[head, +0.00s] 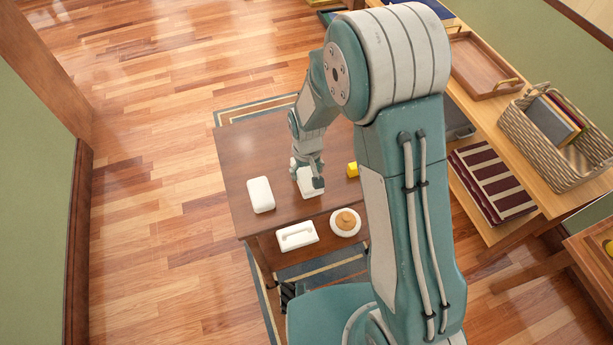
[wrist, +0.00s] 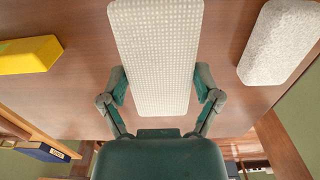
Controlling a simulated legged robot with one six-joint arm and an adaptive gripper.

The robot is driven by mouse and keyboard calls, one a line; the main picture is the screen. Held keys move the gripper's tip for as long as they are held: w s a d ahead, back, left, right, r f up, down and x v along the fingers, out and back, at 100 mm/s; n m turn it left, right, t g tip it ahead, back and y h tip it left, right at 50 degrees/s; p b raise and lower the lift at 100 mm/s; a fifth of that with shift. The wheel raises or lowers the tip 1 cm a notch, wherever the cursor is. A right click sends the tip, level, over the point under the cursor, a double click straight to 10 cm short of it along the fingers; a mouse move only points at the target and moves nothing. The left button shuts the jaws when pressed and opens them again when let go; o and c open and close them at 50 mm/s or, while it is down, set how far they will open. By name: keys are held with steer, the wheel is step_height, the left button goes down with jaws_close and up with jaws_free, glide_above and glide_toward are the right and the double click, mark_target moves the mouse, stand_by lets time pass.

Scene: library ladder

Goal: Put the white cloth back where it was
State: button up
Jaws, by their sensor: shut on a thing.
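My gripper (head: 307,172) is low over the brown wooden table. In the wrist view its two green fingers (wrist: 160,82) press on either side of a long white piece with a waffle-like weave, which I take to be the white cloth (wrist: 158,40). The white cloth (head: 311,187) also shows under my gripper in the head view, partly hidden by it. I cannot tell whether it touches the tabletop or is just above it.
On the table (head: 240,160) a white rounded block (head: 260,195) lies left of the cloth and a yellow block (head: 352,170) right. A white handled piece (head: 297,236) and a round white dish (head: 334,228) with a tan top stand at the near edge. A shelf with a basket (head: 520,135) is right.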

mark_target(307, 171)
step_height(307, 171, down, 3)
steer(key=shift+r, duration=0.15)
steer(key=shift+f, duration=0.3)
steer(key=shift+c, duration=0.4)
steer(key=o, duration=0.9)
steer(key=shift+w, duration=0.1)
steer(key=shift+r, duration=0.15)
